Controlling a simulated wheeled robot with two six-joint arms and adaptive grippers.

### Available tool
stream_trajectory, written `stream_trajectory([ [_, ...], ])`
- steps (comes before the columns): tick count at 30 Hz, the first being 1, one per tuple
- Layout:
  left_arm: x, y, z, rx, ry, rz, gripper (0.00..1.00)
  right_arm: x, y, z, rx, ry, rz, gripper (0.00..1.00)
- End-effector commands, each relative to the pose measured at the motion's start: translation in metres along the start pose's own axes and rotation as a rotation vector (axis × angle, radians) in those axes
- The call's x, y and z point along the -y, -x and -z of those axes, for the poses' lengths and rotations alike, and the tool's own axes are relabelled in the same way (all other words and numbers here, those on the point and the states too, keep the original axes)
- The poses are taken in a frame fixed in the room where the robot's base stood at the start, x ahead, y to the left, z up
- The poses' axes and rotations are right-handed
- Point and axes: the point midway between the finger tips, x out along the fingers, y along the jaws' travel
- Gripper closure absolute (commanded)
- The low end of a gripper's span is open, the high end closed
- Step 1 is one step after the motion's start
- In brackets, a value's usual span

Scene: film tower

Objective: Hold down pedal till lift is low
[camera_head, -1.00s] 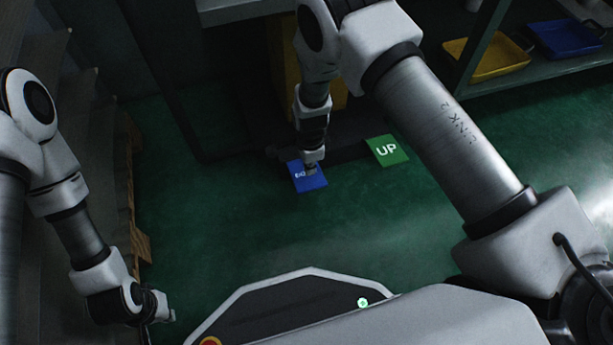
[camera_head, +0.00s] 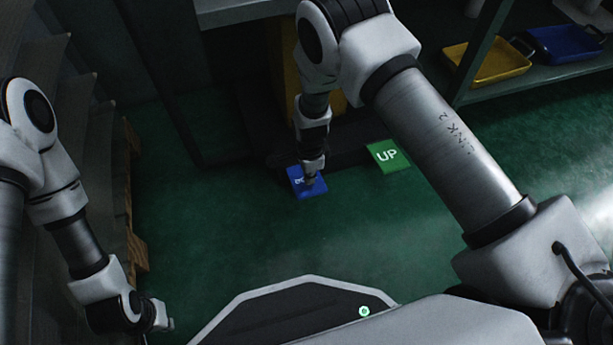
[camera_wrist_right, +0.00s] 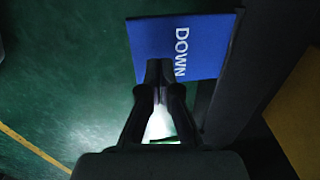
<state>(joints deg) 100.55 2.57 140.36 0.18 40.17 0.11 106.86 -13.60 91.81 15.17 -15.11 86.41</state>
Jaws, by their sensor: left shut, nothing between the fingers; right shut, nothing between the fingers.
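The blue pedal (camera_head: 317,190) lies low over the green floor in the head view. It fills the top of the right wrist view (camera_wrist_right: 190,35), where its white lettering reads DOWN. My right gripper (camera_head: 311,181) is shut and empty, its tips over the blue pedal; its fingertips in the right wrist view (camera_wrist_right: 158,68) overlap the pedal's edge. Whether they press it down I cannot tell. The green UP pedal (camera_head: 390,157) is to the right of the blue one. My left gripper (camera_head: 162,318) is shut and empty at the lower left, away from the pedals. The lift platform cannot be made out.
A shelf at the upper right holds a yellow tray (camera_head: 487,62) and a blue tray (camera_head: 568,45). A wooden pallet edge (camera_head: 137,245) and stacked material stand at the left. The green floor before the pedals is clear.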

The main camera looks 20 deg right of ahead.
Motion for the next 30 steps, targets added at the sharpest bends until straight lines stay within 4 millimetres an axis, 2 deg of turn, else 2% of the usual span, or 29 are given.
stream_trajectory([
  [14,0.0,0.0,0.0,0.0,0.0,0.0,1.0,0.0,0.0,0.0,0.0,0.0,0.0,1.0],
  [30,0.0,-0.017,0.0,0.0,0.0,0.0,1.0,0.0,-0.021,0.0,0.0,0.0,0.0,1.0],
])
